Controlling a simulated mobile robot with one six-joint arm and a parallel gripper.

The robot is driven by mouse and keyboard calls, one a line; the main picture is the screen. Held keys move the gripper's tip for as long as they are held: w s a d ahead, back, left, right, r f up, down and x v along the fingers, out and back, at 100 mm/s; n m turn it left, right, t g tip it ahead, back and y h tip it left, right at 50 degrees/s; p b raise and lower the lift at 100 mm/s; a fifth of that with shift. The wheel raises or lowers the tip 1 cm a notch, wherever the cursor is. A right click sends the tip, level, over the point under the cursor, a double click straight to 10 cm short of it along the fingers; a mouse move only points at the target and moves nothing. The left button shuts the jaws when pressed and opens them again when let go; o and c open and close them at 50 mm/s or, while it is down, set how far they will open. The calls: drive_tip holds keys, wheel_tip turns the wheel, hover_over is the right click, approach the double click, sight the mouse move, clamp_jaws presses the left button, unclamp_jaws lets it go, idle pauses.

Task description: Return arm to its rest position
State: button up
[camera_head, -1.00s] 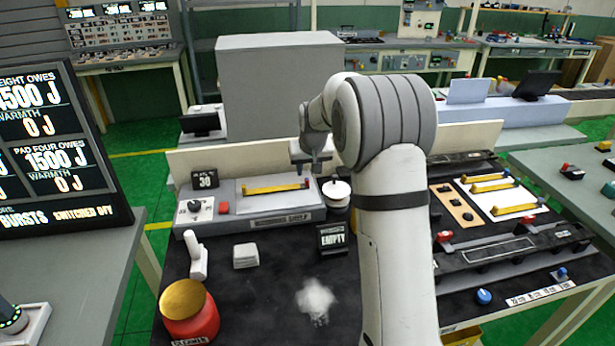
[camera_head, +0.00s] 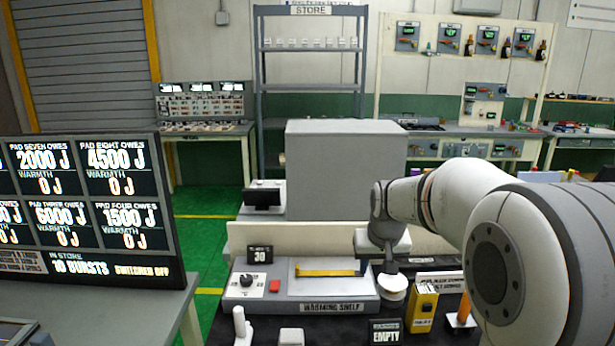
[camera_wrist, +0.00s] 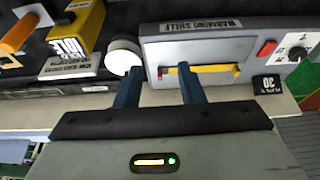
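My arm (camera_head: 460,205) reaches in from the right, with its wrist hanging over the back of the bench beside the warming shelf. In the wrist view my gripper (camera_wrist: 158,82) has its two blue fingers apart, with nothing seen held between them. A yellow trim clip (camera_head: 328,272) lies on the warming shelf (camera_head: 335,308). The clip also shows in the wrist view (camera_wrist: 220,68), partly behind one finger.
A white round-topped pot (camera_head: 393,283) stands just below my wrist. A yellow box (camera_head: 422,308) and a sign reading EMPTY (camera_head: 385,332) are close by. A large grey cabinet (camera_head: 345,170) stands behind the bench. A display board (camera_head: 90,210) fills the left.

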drive_tip(key=s+f+g, duration=0.1)
drive_tip(key=s+f, duration=0.1)
drive_tip(key=s, duration=2.4)
drive_tip(key=shift+a+f, duration=0.15)
drive_tip(key=shift+a, duration=0.3)
